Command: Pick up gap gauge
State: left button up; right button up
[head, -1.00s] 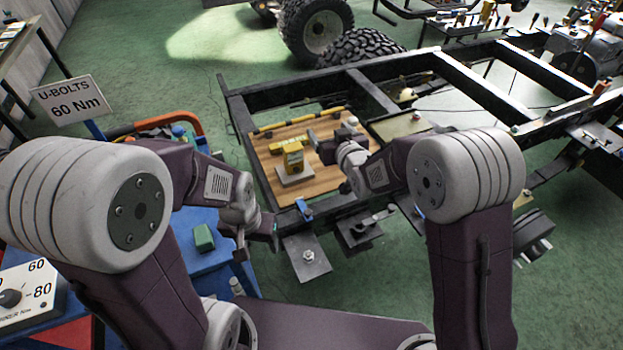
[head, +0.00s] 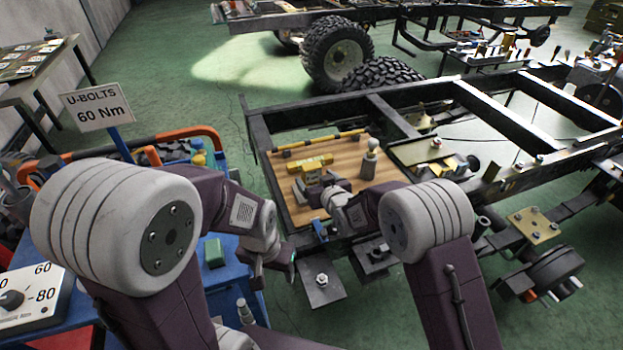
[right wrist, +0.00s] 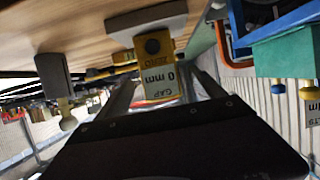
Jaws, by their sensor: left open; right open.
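The gap gauge (head: 312,177) is a yellow block on a pale base plate, standing on the wooden board. My right gripper (head: 327,188) is at its near right side in the head view, partly covering the base. In the right wrist view, which is upside down, the gauge (right wrist: 158,86) shows "GAP 0 mm" and lies between the two open fingers of my right gripper (right wrist: 165,88). I cannot tell whether they touch it. My left gripper (head: 287,257) is open and empty, low beside the blue cart.
The wooden board (head: 345,190) sits within a black chassis frame (head: 262,128). A yellow bar (head: 318,145) lies behind the gauge and a pale post (head: 370,163) stands to its right. A blue cart with a green block (head: 214,252) is at the left.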

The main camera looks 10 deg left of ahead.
aim_at(313, 177)
jog(key=x, duration=0.4)
jog(key=shift+w+f, duration=0.1)
jog(key=shift+f, duration=0.15)
jog(key=shift+r, duration=0.1)
jog(key=shift+c, duration=0.4)
jog(key=c, duration=1.5)
jog(key=shift+r, duration=0.1)
